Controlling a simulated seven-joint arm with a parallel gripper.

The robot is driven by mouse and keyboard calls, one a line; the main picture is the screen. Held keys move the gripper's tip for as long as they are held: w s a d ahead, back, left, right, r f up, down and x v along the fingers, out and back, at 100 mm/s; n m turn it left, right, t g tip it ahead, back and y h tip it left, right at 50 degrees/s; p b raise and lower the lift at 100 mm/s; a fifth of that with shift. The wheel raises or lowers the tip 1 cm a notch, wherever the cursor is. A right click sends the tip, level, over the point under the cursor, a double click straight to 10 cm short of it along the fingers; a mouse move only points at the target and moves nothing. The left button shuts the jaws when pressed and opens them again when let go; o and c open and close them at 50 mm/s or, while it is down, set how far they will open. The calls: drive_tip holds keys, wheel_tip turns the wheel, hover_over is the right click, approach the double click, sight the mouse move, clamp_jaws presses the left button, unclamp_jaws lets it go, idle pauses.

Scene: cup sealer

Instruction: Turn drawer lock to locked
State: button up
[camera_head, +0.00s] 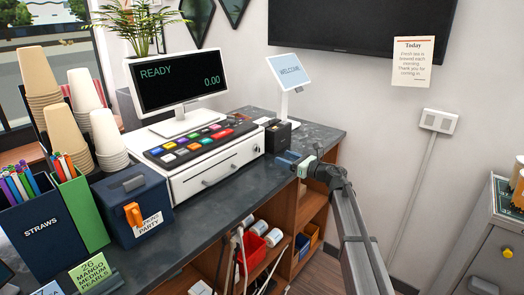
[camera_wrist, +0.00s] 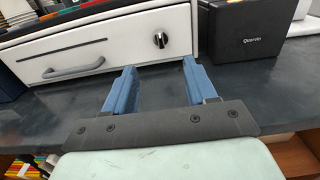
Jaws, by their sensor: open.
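The white cash drawer (camera_head: 215,169) sits under the register on the dark counter, closed, with a grey bar handle. It also fills the upper left of the wrist view (camera_wrist: 110,55). The drawer lock (camera_wrist: 161,40) is a small round dark and silver knob at the drawer front's right end. It shows small in the head view (camera_head: 256,149). My gripper (camera_wrist: 157,65) is open and empty, its two blue fingers pointing toward the drawer front below the lock. The fingers appear apart from the lock. In the head view my gripper (camera_head: 290,158) is at the counter's front edge, right of the drawer.
A black box (camera_wrist: 245,32) stands just right of the drawer. A welcome screen (camera_head: 289,75) stands behind it. A navy box (camera_head: 132,208) and cups are at the left. Open shelves (camera_head: 268,235) lie below the counter (camera_head: 205,218). The counter before the drawer is clear.

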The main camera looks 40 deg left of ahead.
sight(257, 148)
drive_tip(key=a, duration=1.2)
drive_tip(key=c, duration=1)
